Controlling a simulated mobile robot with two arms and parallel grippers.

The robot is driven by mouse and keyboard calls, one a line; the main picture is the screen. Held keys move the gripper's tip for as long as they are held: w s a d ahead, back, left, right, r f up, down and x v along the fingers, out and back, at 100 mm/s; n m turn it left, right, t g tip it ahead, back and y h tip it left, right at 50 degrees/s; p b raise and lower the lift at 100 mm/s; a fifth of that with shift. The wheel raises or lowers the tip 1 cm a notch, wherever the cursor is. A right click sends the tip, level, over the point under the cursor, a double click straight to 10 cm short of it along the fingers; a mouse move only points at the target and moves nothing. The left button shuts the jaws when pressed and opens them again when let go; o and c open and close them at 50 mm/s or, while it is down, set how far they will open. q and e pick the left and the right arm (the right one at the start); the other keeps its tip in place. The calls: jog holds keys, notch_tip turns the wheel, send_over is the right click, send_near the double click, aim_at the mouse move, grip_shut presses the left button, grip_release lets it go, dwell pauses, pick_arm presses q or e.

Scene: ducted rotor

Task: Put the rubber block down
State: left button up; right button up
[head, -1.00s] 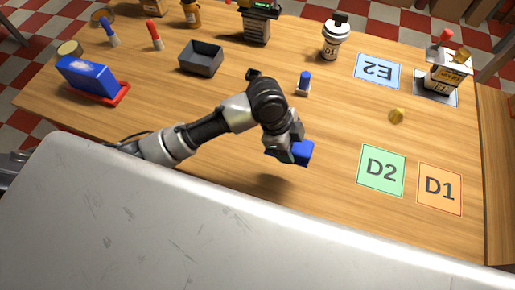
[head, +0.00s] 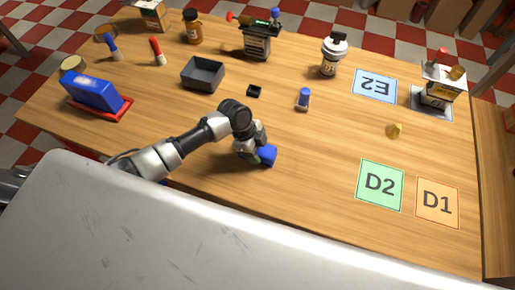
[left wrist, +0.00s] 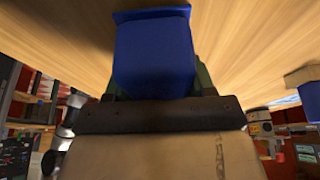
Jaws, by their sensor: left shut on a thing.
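My left gripper (head: 257,154) is shut on a blue block (head: 267,155), which I take to be the rubber block, over the near middle of the wooden table (head: 310,205). The fingers point down and the block sits low, close to the tabletop; I cannot tell whether it touches. In the left wrist view the blue block (left wrist: 153,55) fills the space between the fingers, with the wood close behind it. My right gripper is not in view.
Mats D2 (head: 380,185), D1 (head: 437,202) and E2 (head: 375,85) lie bare to the right. A blue-capped piece (head: 303,99), a small black piece (head: 254,91) and a grey tray (head: 203,74) stand beyond the gripper. The wood between gripper and D2 is clear.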

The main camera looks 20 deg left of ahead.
pick_arm(q)
jog(key=shift+f, duration=0.15)
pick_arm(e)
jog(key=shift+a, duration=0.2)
pick_arm(q)
jog(key=shift+f, duration=0.1)
jog(key=o, duration=1)
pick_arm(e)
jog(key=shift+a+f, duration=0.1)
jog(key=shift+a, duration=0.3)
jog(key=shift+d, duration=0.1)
pick_arm(q)
jog(key=shift+r, duration=0.25)
jog(key=v, duration=1.1)
jog(key=shift+a+r+b, duration=0.15)
jog(key=shift+r+b, duration=0.25)
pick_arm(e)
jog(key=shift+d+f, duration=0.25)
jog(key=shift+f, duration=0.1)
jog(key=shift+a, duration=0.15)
pick_arm(q)
jog(key=shift+s+f, duration=0.1)
